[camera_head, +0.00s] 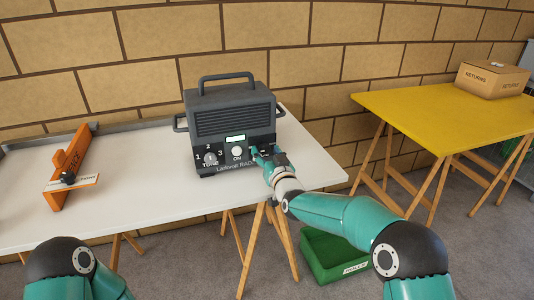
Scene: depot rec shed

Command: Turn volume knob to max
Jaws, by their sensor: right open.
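A dark grey radio (232,120) with a top handle stands upright on the white table (130,205). Its front has a numbered tune knob (210,158) at the left, a white ON button (237,152) and a small lit display (235,139). My right gripper (262,152) is open at the right side of the radio's front. It covers that part of the panel, so the volume knob is hidden there. I cannot tell whether the fingers touch a knob. My left arm shows at the lower left, but its gripper is out of view.
An orange tool (68,165) with a label stands at the left of the white table. A yellow table (440,108) with a cardboard box (490,79) is at the right. A green crate (335,262) sits on the floor below. The white tabletop's middle front is clear.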

